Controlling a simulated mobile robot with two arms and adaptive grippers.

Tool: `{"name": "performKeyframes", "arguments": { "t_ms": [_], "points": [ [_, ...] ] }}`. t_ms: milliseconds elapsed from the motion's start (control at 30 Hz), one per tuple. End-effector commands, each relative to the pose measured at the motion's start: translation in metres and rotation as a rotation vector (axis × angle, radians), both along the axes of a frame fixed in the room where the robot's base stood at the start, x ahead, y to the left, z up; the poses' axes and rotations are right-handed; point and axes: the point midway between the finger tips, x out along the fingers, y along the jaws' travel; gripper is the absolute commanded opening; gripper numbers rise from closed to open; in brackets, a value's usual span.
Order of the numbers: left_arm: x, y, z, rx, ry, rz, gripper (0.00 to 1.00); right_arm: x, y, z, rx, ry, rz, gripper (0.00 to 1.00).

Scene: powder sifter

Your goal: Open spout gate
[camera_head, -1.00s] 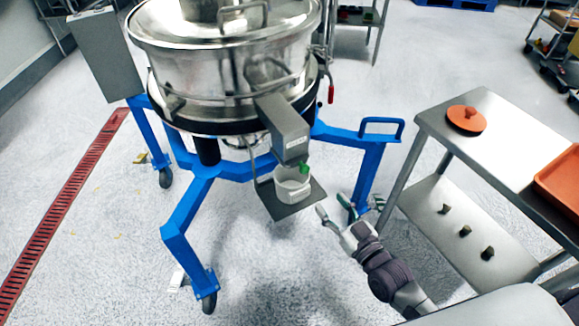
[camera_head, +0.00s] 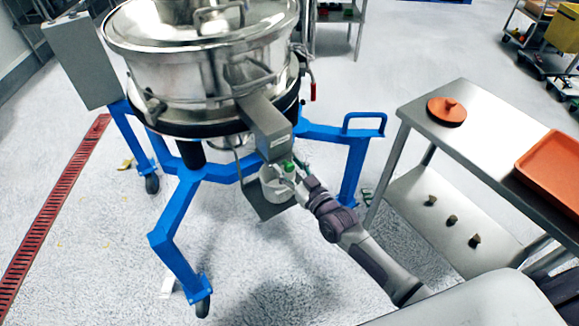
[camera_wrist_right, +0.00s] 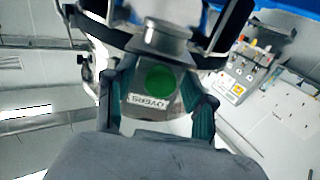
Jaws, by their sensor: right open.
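The grey spout (camera_head: 265,130) slopes down from the steel sifter. A green knob (camera_head: 287,167) shows at its lower end, just above a white container (camera_head: 274,190) on a dark plate. In the right wrist view the round green knob (camera_wrist_right: 158,78) is centred on the spout's end face, above a label. My right gripper (camera_head: 299,172) is close to the spout's end. It is open, its fingers (camera_wrist_right: 155,100) on either side of the knob, with no clear contact visible. The fingertips are partly hard to make out in the head view. My left gripper is out of view.
The sifter (camera_head: 205,85) stands on a blue wheeled frame (camera_head: 178,225). At right a steel cart (camera_head: 455,140) holds an orange lid (camera_head: 446,110) and an orange tray (camera_head: 553,165), with small dark pieces on its lower shelf. The floor in front is clear.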

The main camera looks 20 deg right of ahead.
Motion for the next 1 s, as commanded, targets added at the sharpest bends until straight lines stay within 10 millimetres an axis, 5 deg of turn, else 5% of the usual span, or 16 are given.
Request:
{"name": "performKeyframes", "arguments": {
  "t_ms": [200, 533, 800, 1000],
  "points": [
    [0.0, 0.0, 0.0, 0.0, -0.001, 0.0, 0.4, 0.0, 0.0, 0.0, 0.0, 0.0, 0.0, 0.53],
    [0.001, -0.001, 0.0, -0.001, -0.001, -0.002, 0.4, 0.0, 0.0, 0.0, 0.0, 0.0, 0.0, 0.0],
    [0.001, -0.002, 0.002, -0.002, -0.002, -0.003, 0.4, -0.001, -0.001, 0.001, 0.0, -0.001, 0.0, 0.0],
    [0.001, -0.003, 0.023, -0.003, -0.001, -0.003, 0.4, -0.033, -0.01, 0.004, -0.002, 0.004, -0.001, 0.0]
  ]
}}
